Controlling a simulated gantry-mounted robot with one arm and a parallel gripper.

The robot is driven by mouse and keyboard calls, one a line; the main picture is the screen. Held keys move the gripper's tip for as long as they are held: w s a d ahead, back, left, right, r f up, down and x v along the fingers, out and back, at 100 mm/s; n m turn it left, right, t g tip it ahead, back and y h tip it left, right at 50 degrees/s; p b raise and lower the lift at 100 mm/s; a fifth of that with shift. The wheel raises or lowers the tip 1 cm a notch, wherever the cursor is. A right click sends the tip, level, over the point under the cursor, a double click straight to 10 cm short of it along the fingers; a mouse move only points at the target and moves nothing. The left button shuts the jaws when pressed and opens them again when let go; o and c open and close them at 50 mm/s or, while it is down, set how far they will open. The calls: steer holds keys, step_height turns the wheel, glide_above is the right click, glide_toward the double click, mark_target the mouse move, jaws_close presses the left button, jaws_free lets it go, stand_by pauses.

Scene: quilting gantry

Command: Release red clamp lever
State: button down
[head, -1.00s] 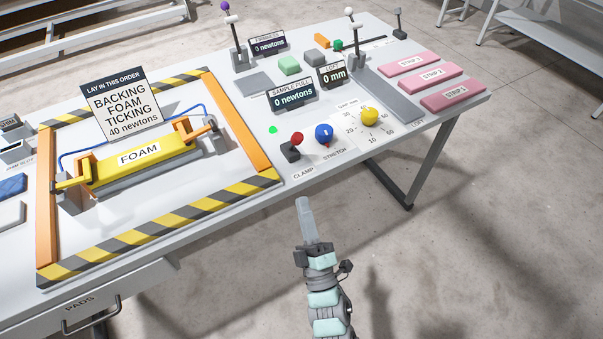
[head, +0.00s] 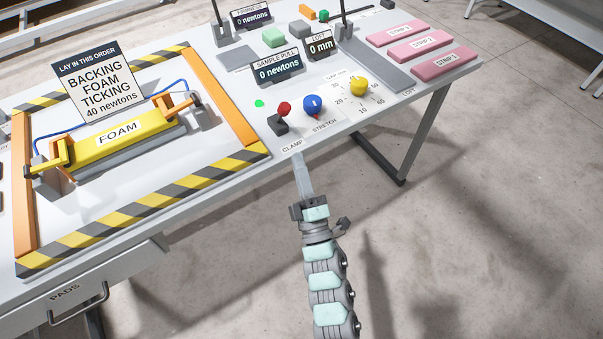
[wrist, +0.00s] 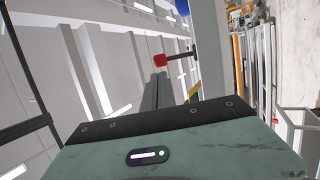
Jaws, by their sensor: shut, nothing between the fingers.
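The red clamp lever has a red round knob (head: 284,108) above a dark block (head: 278,124), behind the CLAMP label (head: 292,146) near the table's front edge. The knob also shows as a red shape in the wrist view (wrist: 160,60), with a dark stem to its right. My gripper (head: 298,157) is shut and empty. Its tip is near the front edge by the CLAMP label, below the lever in the head view, with a visible gap to the knob. I cannot tell its height above the table.
A blue knob (head: 312,104) stands close to the right of the lever, and a yellow dial knob (head: 358,86) further right. A green light (head: 259,103) is to the left. A SAMPLE PULL display (head: 277,69) stands behind.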

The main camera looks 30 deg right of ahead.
mark_target(286, 115)
steer(key=b+x, duration=0.2)
steer(key=x, duration=0.7)
steer(key=shift+w+r, duration=0.1)
steer(key=shift+w, duration=0.05)
